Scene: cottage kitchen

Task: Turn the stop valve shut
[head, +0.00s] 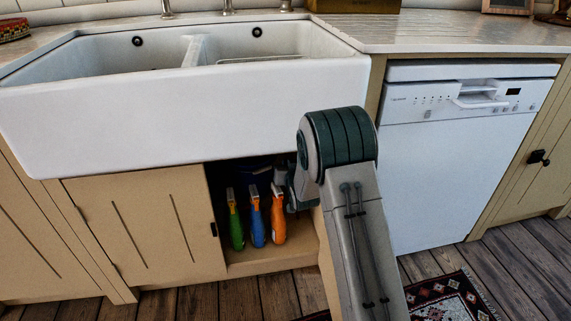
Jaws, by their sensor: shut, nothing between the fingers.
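I cannot make out the stop valve in the head view. My arm reaches down into the open right part of the cabinet (272,266) under the sink. Its wrist part is just inside the opening, at the right side. My gripper's fingers are hidden behind my arm and in the dark of the cabinet, so I cannot see what they touch. A small pale shape shows dimly at the back of the cabinet, too dark to name.
Green (236,226), blue (257,226) and orange (278,222) bottles stand in the cabinet, just left of my wrist. A cabinet door (145,230) covers the left side. The white sink (190,122) overhangs the opening. A dishwasher (455,165) stands to the right; a patterned rug (450,297) lies on the floor.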

